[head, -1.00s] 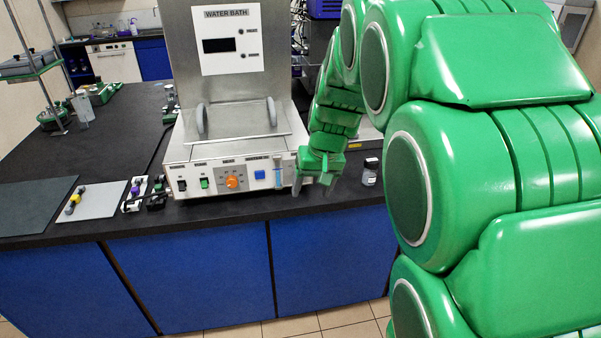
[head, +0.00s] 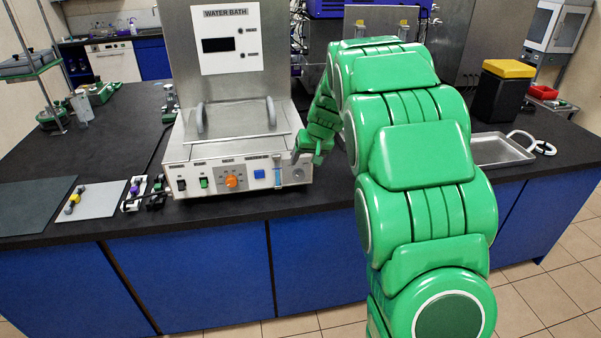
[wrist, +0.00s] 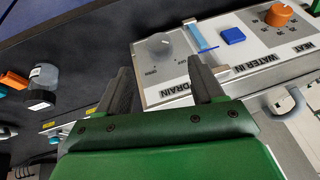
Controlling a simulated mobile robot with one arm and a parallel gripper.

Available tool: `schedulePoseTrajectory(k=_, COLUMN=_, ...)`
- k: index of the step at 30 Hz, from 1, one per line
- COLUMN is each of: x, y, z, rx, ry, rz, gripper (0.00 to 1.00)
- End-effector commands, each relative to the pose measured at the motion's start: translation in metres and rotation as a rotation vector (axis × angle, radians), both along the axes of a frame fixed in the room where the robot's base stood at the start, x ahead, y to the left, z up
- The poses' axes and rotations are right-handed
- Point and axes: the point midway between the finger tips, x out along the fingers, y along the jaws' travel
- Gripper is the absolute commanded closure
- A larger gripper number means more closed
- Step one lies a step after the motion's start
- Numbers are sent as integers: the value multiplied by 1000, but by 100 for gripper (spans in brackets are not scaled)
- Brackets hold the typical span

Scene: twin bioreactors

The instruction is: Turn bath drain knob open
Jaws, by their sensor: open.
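The water bath (head: 240,150) is a steel box with a lidded top and a front control panel on the black bench. Its drain knob is a grey round dial at the panel's right end, seen in the wrist view (wrist: 159,44) beside the "DRAIN" label and in the head view (head: 298,171). My gripper (wrist: 160,80) is open and empty, its two dark fingers pointing toward the panel at the drain end. The knob shows beyond and between the fingertips, apart from them. In the head view my gripper (head: 308,157) is at the panel's right end, its fingers partly hidden.
Left of the drain knob are a blue level strip (wrist: 198,38), a blue button (head: 259,174) and an orange heat knob (head: 232,181). A small bottle (wrist: 44,75) stands near the gripper. A metal tray (head: 500,150) lies at right.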

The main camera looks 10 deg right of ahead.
Motion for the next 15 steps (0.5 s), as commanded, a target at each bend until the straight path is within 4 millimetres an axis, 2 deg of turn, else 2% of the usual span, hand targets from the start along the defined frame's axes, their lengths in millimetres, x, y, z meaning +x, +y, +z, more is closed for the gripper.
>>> schedulePoseTrajectory(k=5, x=4, y=2, z=-12, rx=0, ry=2, rz=0, gripper=33)
schedulePoseTrajectory(k=15, x=20, y=10, z=-52, rx=-1, ry=4, rz=1, gripper=33)
